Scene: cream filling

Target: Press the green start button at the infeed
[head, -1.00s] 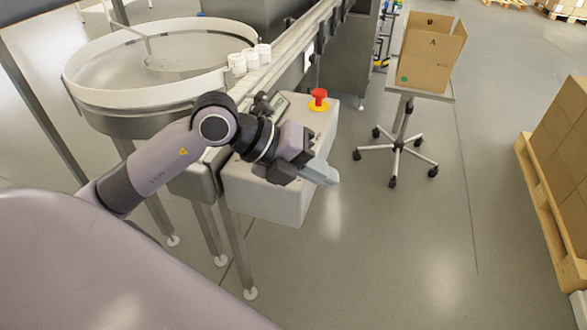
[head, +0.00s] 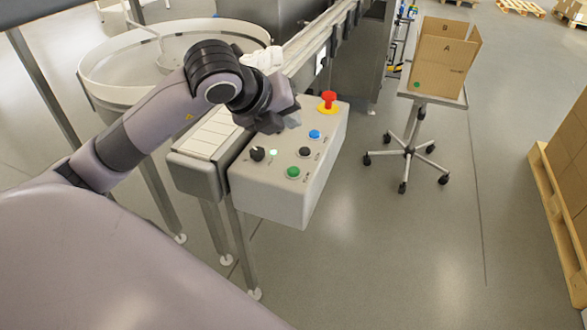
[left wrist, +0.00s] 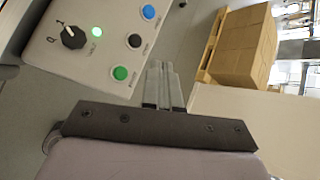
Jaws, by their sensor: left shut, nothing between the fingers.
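The green start button (head: 293,172) sits on the grey control box (head: 275,205), near its front edge, and is in clear sight. It also shows in the left wrist view (left wrist: 120,73), left of the fingers. My left gripper (head: 292,118) is over the box's far left part, beyond the green button and apart from it in the picture. In the left wrist view its two fingers (left wrist: 160,72) are together and empty. The gap between fingertips and box is hard to judge. My right gripper is in neither view.
Beside the green button are a black button (head: 305,152), a blue button (head: 314,134), a lit green lamp (head: 273,152) and a black knob (head: 257,154). A red emergency stop (head: 328,102) stands behind. A conveyor (head: 207,135) borders the box.

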